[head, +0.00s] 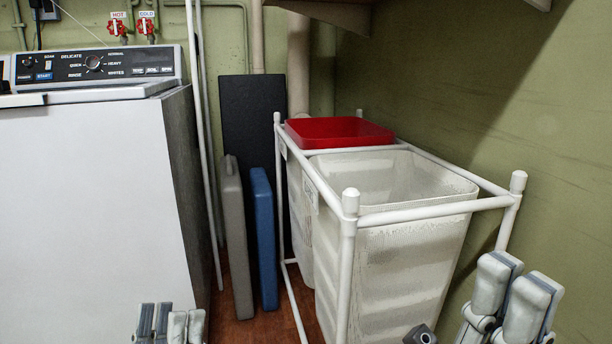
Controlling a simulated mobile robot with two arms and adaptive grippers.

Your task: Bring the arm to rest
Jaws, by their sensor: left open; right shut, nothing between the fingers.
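My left gripper (169,322) shows at the bottom edge of the head view, in front of the white washing machine. It is open, with nothing seen in it, and only its upper part is in view. My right gripper (514,290) shows at the lower right, in front of the green wall and to the right of the laundry sorter. It points upward and is shut with nothing held. Most of both arms is outside the picture.
A washing machine (95,200) stands at the left. A pipe-framed sorter (347,235) holds a white bin (395,260) and a red-topped bin (340,131). Grey (236,240) and blue (264,240) flat cases stand between them. The green wall (560,150) closes the right side.

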